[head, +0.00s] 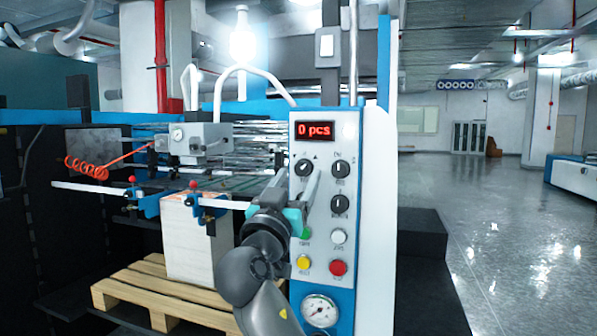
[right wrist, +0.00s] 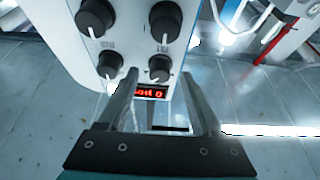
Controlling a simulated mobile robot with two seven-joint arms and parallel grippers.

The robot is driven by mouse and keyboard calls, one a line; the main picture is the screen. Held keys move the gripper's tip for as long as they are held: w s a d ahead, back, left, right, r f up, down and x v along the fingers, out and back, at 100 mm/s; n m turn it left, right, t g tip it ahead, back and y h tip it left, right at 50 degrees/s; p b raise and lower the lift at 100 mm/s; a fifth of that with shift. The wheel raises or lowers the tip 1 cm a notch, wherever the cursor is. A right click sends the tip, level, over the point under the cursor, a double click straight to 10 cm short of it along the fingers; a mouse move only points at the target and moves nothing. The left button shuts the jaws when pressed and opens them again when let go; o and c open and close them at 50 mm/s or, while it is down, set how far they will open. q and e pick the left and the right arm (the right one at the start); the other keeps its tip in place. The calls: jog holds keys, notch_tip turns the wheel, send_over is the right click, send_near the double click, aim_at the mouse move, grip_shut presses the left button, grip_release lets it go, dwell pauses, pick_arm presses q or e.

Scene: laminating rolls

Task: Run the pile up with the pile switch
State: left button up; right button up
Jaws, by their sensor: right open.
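The white control panel (head: 322,135) carries black rotary knobs. The upper-left knob (head: 303,168) has its white mark tilted up and right, with a small arrow printed beside it. I cannot read which label names the pile switch. My right gripper (head: 314,180) is open in front of the panel. In the right wrist view its fingers (right wrist: 160,76) line up on either side of that same knob (right wrist: 160,68); contact cannot be told. The lower-left knob is hidden by the gripper in the head view. The paper pile (head: 187,240) stands on a wooden pallet (head: 130,290). My left gripper is out of view.
Green, white, yellow and red buttons (head: 338,267) and a gauge (head: 319,310) sit below. Feeder bars (head: 100,188) cross over the pile at the left. Open floor (head: 480,230) lies to the right.

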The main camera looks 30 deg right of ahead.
jog(key=shift+w+d+r, duration=0.2)
jog(key=shift+w+d, duration=0.2)
jog(key=shift+d, duration=0.05)
grip_shut()
dwell(0.3)
